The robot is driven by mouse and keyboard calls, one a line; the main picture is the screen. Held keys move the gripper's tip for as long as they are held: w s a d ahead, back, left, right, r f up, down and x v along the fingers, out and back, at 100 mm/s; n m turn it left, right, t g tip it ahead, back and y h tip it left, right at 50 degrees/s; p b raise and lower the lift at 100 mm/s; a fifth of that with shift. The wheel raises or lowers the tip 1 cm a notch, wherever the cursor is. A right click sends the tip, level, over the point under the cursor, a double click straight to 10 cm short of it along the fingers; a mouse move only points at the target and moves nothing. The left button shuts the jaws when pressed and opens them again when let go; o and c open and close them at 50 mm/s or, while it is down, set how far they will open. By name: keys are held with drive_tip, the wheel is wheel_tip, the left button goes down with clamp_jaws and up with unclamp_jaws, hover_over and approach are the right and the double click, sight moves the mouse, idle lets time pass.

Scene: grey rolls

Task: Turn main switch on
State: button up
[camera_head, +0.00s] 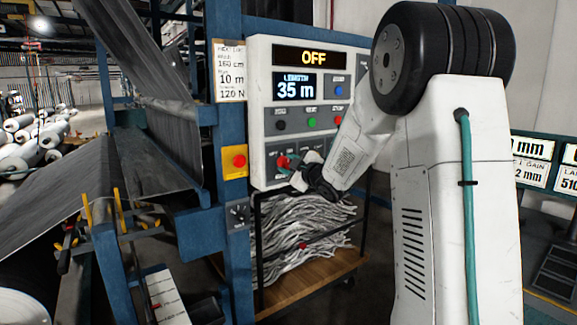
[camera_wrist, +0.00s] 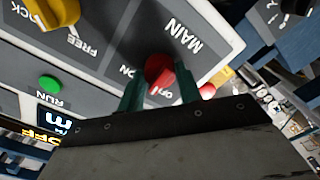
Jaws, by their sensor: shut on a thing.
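The main switch is a red knob (camera_wrist: 159,69) beside the word MAIN on a grey panel, with ON and OFF marks around it in the wrist view. My gripper (camera_wrist: 160,90) has a green finger on either side of the knob and is shut on it. In the head view my gripper (camera_head: 293,172) is at the lower left of the white control box (camera_head: 259,100), and the red knob (camera_head: 283,161) is partly hidden by it. The amber display (camera_head: 313,58) at the top of the box reads OFF.
A yellow knob (camera_wrist: 57,12) marked FREE and a green RUN button (camera_wrist: 50,83) are near the switch. A red emergency-type button on a yellow box (camera_head: 234,161) is left of the control box. A cart (camera_head: 315,282) with grey strands stands below.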

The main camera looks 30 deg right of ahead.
drive_tip(key=shift+m, duration=4.9)
drive_tip(key=o, duration=1)
drive_tip(key=s, duration=0.7)
drive_tip(key=shift+s+d, duration=0.15)
drive_tip(key=shift+s, duration=0.25)
